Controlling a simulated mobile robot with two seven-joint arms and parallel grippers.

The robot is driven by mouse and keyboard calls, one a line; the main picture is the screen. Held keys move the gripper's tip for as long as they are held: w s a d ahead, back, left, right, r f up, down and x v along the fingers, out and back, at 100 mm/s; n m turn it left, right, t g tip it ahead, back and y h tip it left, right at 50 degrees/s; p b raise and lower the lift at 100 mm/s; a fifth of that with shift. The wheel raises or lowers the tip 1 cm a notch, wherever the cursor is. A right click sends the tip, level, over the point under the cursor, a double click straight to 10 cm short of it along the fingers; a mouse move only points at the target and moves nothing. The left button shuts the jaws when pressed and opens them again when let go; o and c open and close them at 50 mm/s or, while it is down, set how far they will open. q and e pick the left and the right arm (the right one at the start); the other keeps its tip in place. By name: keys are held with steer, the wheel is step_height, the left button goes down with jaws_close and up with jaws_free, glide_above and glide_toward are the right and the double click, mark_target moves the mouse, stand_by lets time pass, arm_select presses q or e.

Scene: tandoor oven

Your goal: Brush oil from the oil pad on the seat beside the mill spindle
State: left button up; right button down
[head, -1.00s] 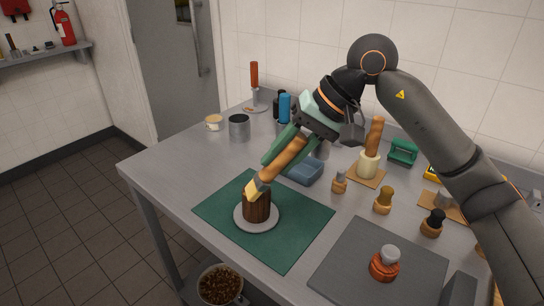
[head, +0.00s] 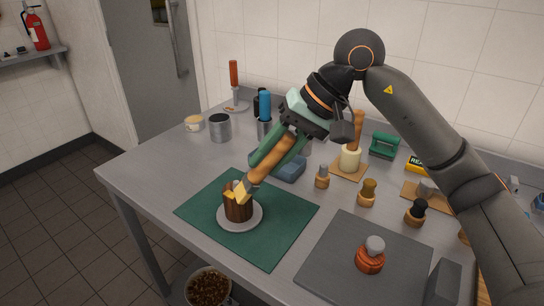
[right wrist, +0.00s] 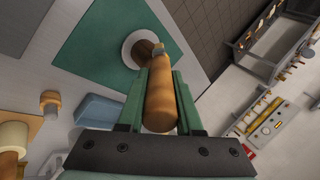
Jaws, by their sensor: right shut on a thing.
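My right gripper (head: 264,168) is shut on the wooden handle of a brush (head: 271,163). The brush tilts down to the left, its pale bristles (head: 241,191) at the top of a dark brown wooden mill body (head: 238,210). A small yellow patch (head: 229,193) shows beside the bristles at the mill's top; I cannot tell whether it is the oil pad. The spindle and seat are not clearly visible. The mill stands upright on a round white plate (head: 254,222). In the right wrist view the brush handle (right wrist: 160,100) covers part of the mill (right wrist: 143,50). My left gripper is out of view.
The plate rests on a green mat (head: 290,216). A grey mat (head: 330,262) with an orange-and-grey piece (head: 370,256) lies front right. A blue tray (head: 291,168), small wooden-based tools (head: 367,193) and a grey tin (head: 220,128) stand around. The table's front left is clear.

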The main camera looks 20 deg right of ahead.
steer(key=shift+w+a+r+p, duration=0.15)
steer(key=shift+w+a+p, duration=0.3)
steer(key=shift+w+a, duration=0.35)
steer(key=shift+w+a+f+p, duration=0.1)
steer(key=shift+w+a+p, duration=0.15)
steer(key=shift+w, duration=0.35)
steer(key=shift+w+a+f+p, duration=0.1)
steer(key=shift+w+a, duration=0.15)
steer(key=shift+w, duration=0.3)
steer(key=shift+s+d+b, duration=0.3)
steer(key=shift+s+d, duration=0.05)
steer(key=shift+s, duration=0.2)
steer(key=shift+s+d+b, duration=0.3)
steer(key=shift+s, duration=0.25)
steer(key=shift+d+r+p, duration=0.1)
steer(key=shift+r+p, duration=0.35)
steer(key=shift+r, duration=0.25)
steer(key=shift+w+r, duration=0.1)
